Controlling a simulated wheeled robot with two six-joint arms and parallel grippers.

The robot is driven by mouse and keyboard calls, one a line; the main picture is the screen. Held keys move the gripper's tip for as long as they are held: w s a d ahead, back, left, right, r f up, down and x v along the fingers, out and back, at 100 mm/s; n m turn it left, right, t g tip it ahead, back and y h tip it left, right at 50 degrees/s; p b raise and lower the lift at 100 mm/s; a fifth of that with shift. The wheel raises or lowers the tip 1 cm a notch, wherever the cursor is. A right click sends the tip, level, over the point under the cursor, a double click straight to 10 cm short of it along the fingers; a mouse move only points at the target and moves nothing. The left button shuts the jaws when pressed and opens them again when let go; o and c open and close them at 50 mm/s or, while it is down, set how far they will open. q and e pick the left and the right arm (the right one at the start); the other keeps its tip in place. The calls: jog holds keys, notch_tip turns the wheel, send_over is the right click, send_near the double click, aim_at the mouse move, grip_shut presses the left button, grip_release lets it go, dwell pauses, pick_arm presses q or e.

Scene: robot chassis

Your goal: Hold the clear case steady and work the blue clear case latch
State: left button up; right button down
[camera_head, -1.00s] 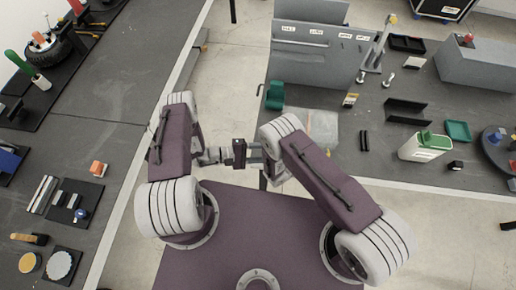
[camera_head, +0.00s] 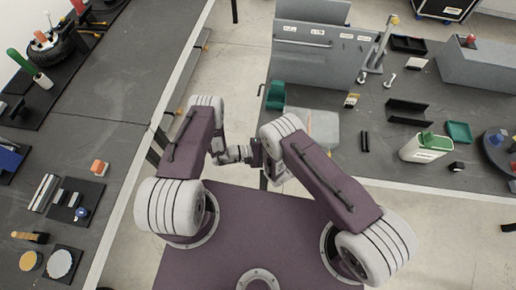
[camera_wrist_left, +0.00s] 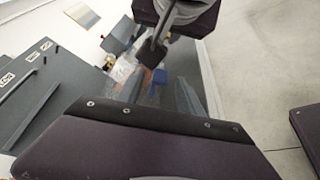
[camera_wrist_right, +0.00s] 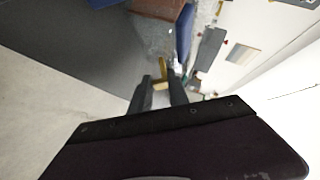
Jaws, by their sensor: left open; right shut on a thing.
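My left gripper (camera_head: 250,154) and right gripper (camera_head: 268,166) meet closely above the front of my base in the head view. In the left wrist view, a small blue piece, apparently the blue latch (camera_wrist_left: 158,77), shows between the open left fingers (camera_wrist_left: 160,92). My right gripper (camera_wrist_left: 152,52) comes in from above, its fingertips close to the blue piece. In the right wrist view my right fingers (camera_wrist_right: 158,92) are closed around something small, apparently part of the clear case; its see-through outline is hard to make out. Contact of the left fingers with the latch cannot be seen.
A grey bench with a grey cabinet (camera_head: 312,55), a teal holder (camera_head: 275,95) and a white container (camera_head: 424,148) stands ahead and right. A dark bench (camera_head: 95,95) with tools runs along the left. Floor shows between the benches.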

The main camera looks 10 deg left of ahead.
pick_arm(q)
jog(key=v, duration=0.8)
jog(key=shift+s+a, duration=0.1)
jog(key=shift+a, duration=0.3)
jog(key=shift+w+d+r+n+g, duration=0.3)
jog(key=shift+d+r+n+g, duration=0.1)
jog(key=shift+r, duration=0.15)
jog(key=x, duration=1.2)
jog(key=shift+d+f, duration=0.1)
jog(key=shift+f, duration=0.3)
jog(key=v, duration=1.3)
jog(key=shift+w+r, duration=0.1)
jog(key=shift+r, duration=0.05)
jog(key=shift+w+a+r, duration=0.1)
jog(key=shift+a+r, duration=0.05)
jog(key=shift+a, duration=0.35)
